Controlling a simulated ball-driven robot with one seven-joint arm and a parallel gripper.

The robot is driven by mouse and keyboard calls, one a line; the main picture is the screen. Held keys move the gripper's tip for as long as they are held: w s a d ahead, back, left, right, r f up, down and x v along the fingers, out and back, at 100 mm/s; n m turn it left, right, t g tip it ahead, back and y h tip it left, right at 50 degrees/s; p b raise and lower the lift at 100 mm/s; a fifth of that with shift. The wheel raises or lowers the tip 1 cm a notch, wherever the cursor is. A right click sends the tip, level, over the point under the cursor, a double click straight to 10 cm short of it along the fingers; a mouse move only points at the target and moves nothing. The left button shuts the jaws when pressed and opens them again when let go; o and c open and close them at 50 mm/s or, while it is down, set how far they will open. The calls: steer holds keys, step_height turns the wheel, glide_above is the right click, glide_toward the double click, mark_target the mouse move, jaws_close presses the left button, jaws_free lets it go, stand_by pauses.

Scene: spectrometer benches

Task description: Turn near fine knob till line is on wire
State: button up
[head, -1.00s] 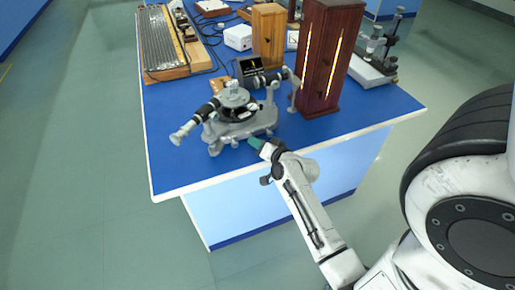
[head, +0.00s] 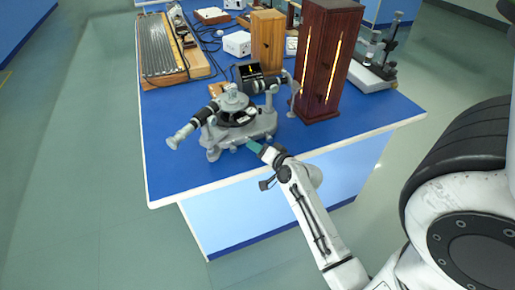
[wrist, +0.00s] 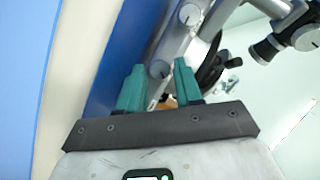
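A grey spectrometer (head: 226,133) with black telescope tubes stands near the front of the blue-topped bench. In the wrist view a small round grey knob (wrist: 159,70) with a mark on its face shows between my fingertips. A second marked knob (wrist: 190,14) is above it. I cannot tell which is the near fine knob. My gripper (head: 251,144) is low at the spectrometer's front right. In the wrist view its teal fingers (wrist: 160,80) are apart, with gaps beside the first knob. A small dark screen (head: 249,70) behind shows a yellow line; the wire is too small to make out.
A tall dark wooden box (head: 323,70) with glowing slits stands right of the spectrometer, a lighter wooden box (head: 268,41) behind. A grooved board (head: 158,48) lies at the back left. The bench's front left (head: 175,180) is clear.

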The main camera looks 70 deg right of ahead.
steer(key=shift+o, duration=1.2)
steer(key=b+v, duration=0.1)
steer(key=v, duration=0.9)
steer(key=shift+s+a, duration=0.25)
steer(key=shift+s, duration=0.05)
